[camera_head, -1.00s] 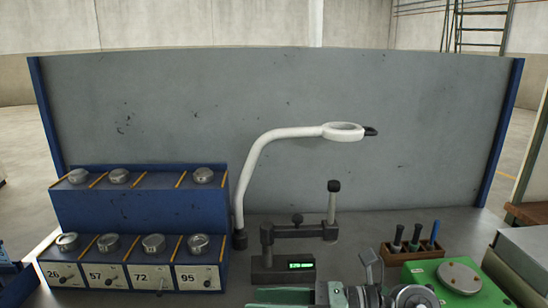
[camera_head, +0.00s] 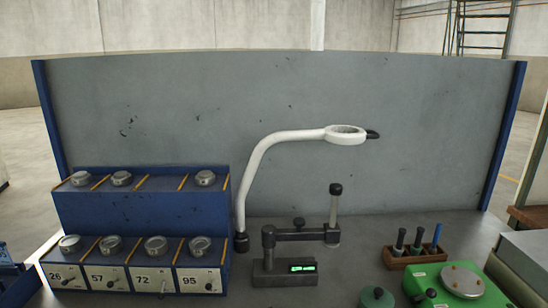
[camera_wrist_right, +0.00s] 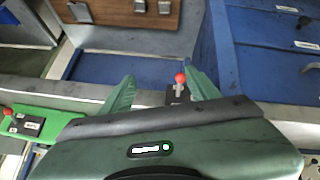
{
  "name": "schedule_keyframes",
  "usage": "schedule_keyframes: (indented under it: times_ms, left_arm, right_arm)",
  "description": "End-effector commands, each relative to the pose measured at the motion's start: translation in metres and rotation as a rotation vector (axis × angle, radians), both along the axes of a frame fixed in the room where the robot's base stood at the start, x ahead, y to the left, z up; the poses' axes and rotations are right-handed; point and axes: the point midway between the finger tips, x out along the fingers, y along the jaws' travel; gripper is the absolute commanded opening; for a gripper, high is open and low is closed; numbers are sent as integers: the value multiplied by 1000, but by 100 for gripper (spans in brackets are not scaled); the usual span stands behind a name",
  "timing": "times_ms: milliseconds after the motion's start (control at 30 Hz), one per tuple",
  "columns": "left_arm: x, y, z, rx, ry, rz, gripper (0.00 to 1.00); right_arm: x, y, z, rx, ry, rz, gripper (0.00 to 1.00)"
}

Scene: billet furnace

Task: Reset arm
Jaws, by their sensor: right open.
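My right gripper (camera_wrist_right: 162,90) shows in the right wrist view. Its two green fingers are spread apart, with nothing held between them. A small lever with a red ball knob (camera_wrist_right: 180,79) shows beyond the gap between the fingers; I cannot tell its distance. Neither gripper shows in the head view.
In the head view, a blue rack (camera_head: 140,207) holds several round metal tins. A dark stand with a lit green display (camera_head: 302,268), a white magnifier lamp (camera_head: 290,136), a wooden tool holder (camera_head: 413,258) and a green device (camera_head: 463,283) stand on the grey bench.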

Motion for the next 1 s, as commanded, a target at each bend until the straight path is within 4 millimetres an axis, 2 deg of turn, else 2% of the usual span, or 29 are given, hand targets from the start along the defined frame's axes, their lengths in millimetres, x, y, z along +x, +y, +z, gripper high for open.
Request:
schedule_keyframes:
  times_ms: [100, 267, 567, 667, 767, 800, 867, 1000]
  left_arm:
    - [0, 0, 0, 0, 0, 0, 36]
    - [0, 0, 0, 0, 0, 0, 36]
    - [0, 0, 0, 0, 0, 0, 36]
    - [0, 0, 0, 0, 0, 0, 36]
    - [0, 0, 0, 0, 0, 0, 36]
    - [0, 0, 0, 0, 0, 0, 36]
    - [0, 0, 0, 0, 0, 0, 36]
    - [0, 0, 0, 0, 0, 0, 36]
  right_arm:
    - [-39, 7, -19, 59, 144, -27, 61]
    - [-89, 17, -34, 127, 322, -53, 61]
    - [-73, 20, -126, 121, 364, -51, 61]
    - [-73, 21, -164, 119, 379, -49, 61]
    - [-78, 21, -210, 117, 399, -47, 61]
    - [-82, 21, -231, 116, 407, -46, 61]
    - [-92, 19, -266, 113, 423, -45, 61]
    - [-129, 14, -342, 106, 460, -40, 61]
